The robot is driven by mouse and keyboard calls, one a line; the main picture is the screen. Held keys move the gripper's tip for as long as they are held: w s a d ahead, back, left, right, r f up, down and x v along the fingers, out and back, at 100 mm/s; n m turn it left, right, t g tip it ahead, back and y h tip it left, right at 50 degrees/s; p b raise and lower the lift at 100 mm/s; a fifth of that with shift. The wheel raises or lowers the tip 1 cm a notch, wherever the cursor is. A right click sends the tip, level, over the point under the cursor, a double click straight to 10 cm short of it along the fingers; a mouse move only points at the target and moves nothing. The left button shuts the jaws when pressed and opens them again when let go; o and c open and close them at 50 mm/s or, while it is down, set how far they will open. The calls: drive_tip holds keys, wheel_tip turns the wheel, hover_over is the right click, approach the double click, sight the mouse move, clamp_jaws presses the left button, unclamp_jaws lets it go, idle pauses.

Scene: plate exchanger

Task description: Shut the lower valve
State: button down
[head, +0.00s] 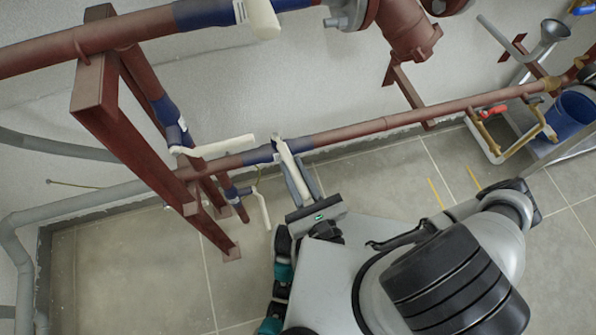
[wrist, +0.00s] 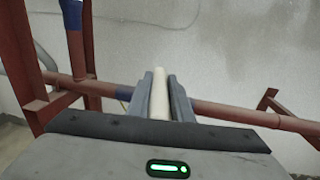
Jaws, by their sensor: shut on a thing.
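The lower valve has a cream lever (head: 286,157) on the low red pipe with blue sections. In the head view the lever slants across the pipe, its far end above the pipe line and its near end between my gripper's fingers. My gripper (head: 297,180) is shut on this lever. In the wrist view the lever (wrist: 160,95) runs lengthwise between the two grey fingers of my gripper (wrist: 162,85), with a finger close on each side. The valve body is mostly hidden behind the lever and fingers.
Another cream lever (head: 222,147) sticks out just left, and one hangs lower (head: 262,208). A red steel post (head: 130,145) stands left of my gripper. A thick upper pipe (head: 110,36) has its own cream lever (head: 263,18). A blue bucket (head: 570,118) stands far right. Tiled floor lies open at left.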

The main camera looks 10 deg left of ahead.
sight(294, 171)
idle(0.4)
drive_tip(key=c, duration=1.6)
unclamp_jaws()
drive_tip(key=shift+r, duration=0.15)
wheel_tip(294, 171, up, 10)
drive_tip(key=p, duration=1.1)
drive_tip(key=shift+p, duration=0.3)
